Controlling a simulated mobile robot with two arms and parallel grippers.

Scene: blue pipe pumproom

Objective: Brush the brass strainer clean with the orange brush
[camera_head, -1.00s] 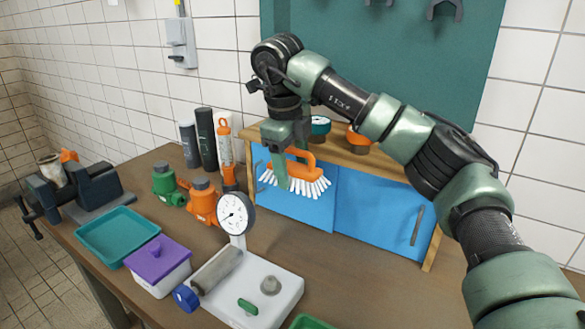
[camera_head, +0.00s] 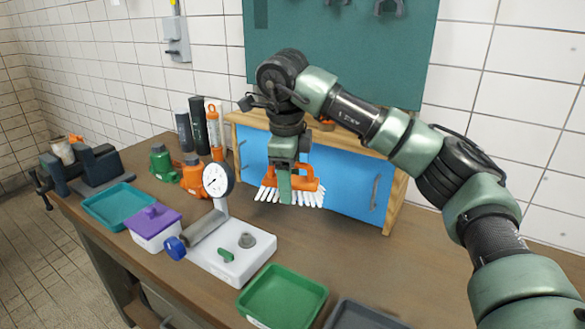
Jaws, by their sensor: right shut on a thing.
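My right gripper (camera_head: 285,176) is shut on the orange brush (camera_head: 309,184). It holds the brush above the bench in front of the blue cabinet, with the white bristles pointing down and touching nothing that I can make out. A tan, roughly cylindrical piece (camera_head: 63,152) sits at the dark vise (camera_head: 90,168) at the far left; it may be the brass strainer, but it is too small to be sure. The brush is well to the right of it. My left gripper is out of view.
A white gauge stand (camera_head: 232,262) with a grey cylinder, a purple-lidded box (camera_head: 153,228) and a teal tray (camera_head: 118,206) lie between brush and vise. Orange and green valve bodies and dark bottles stand behind. A green tray (camera_head: 283,297) is in front.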

